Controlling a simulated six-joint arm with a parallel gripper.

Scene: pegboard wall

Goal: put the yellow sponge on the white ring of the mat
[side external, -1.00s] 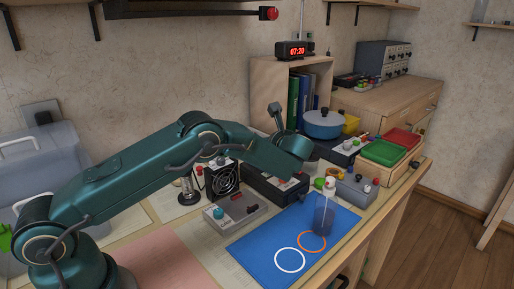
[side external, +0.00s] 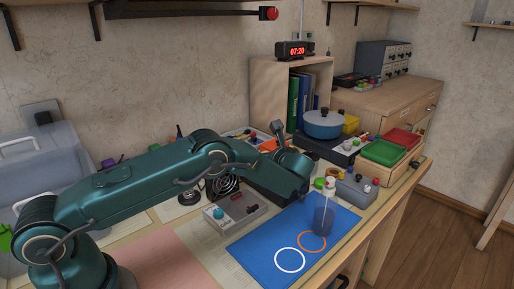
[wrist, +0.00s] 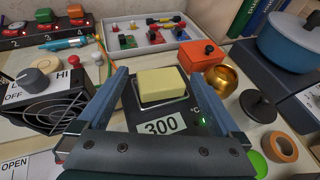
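The yellow sponge (wrist: 162,86) lies on a dark hot plate (wrist: 160,122) with a 300 display, in the wrist view. My gripper (wrist: 160,76) is open, with one blue-grey finger on each side of the sponge and visible gaps between. In the side view, my arm hides the sponge and the gripper's fingers. The blue mat (side external: 255,247) lies at the front of the bench. Its white ring (side external: 290,272) is empty.
A fan box (wrist: 58,110), an orange box (wrist: 201,55), a brass bowl (wrist: 221,78) and a blue pot (wrist: 292,42) surround the hot plate.

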